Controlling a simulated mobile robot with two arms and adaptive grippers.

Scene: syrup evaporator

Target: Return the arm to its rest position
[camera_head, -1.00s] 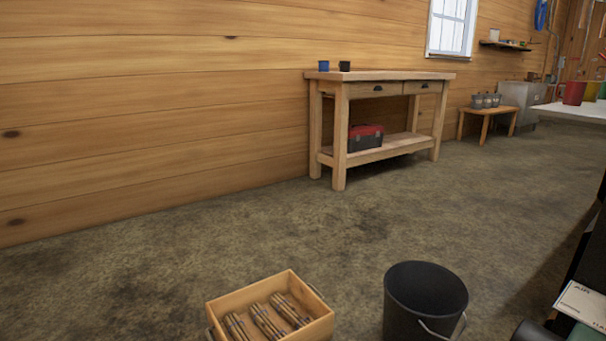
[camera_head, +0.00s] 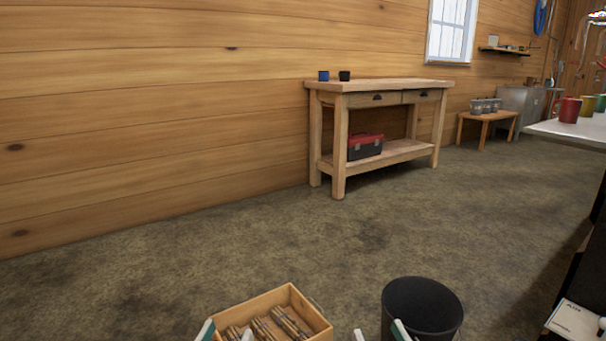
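My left gripper (camera_head: 227,334) shows only as two pale fingertips at the bottom edge, in front of the wooden crate. The tips are apart, with nothing seen held between them. My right gripper (camera_head: 379,334) also shows as two fingertips at the bottom edge, in front of and left of the black bucket. Its tips are apart and look empty. The rest of both grippers and both arms is below the picture.
A wooden crate (camera_head: 318,318) of sticks and a black bucket (camera_head: 422,305) stand at the bottom. A wooden workbench (camera_head: 375,86) stands along the wall. A white table (camera_head: 572,132) with mugs is at right. The floor (camera_head: 250,240) between is clear.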

